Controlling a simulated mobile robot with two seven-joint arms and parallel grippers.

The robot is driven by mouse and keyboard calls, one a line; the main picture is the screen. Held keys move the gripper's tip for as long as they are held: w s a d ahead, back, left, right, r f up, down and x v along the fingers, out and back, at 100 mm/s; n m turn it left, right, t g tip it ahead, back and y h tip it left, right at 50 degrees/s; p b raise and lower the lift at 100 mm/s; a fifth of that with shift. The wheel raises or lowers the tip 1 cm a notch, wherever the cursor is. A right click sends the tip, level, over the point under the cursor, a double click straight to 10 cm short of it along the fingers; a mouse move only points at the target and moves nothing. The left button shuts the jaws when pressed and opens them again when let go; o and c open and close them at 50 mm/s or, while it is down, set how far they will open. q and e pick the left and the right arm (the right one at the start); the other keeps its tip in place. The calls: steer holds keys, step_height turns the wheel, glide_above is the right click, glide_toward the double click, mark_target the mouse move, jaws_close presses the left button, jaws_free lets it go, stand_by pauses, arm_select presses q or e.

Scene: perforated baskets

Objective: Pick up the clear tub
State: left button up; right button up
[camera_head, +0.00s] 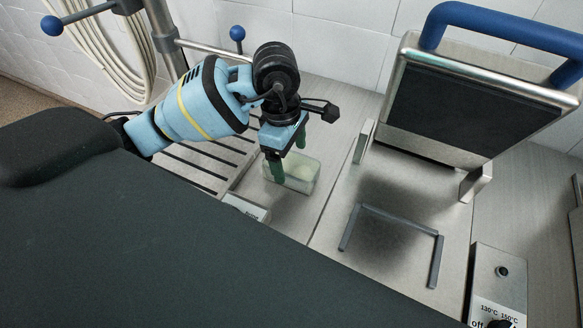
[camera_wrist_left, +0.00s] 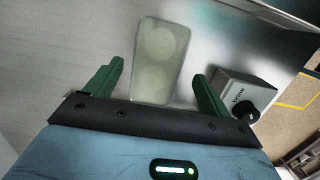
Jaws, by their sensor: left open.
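The clear tub (camera_head: 301,174) is a small see-through box on the metal counter in the head view, with pale round shapes inside. My left gripper (camera_head: 288,160) is above and at the tub, its green fingers pointing down and partly covering it. In the left wrist view the tub (camera_wrist_left: 160,62) lies ahead, between the lines of the two open green fingers of the left gripper (camera_wrist_left: 160,80). Nothing is held between the fingers. Whether a finger touches the tub cannot be told. My right gripper is not in view.
A control box with a black knob (camera_wrist_left: 241,97) sits close to the right finger in the wrist view. A slatted grate (camera_head: 190,165) lies left of the tub. A dark panel with a blue handle (camera_head: 505,22) stands at right, beside a grey U-shaped frame (camera_head: 400,223).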

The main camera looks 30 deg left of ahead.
mark_target(292, 162)
arm_select(q)
steer(key=f, duration=0.5)
steer(key=shift+w+d, duration=0.2)
steer(key=shift+w, duration=0.05)
steer(key=c, duration=1.2)
steer(key=shift+r, duration=0.1)
step_height(292, 162, up, 10)
steer(key=shift+f, duration=0.1)
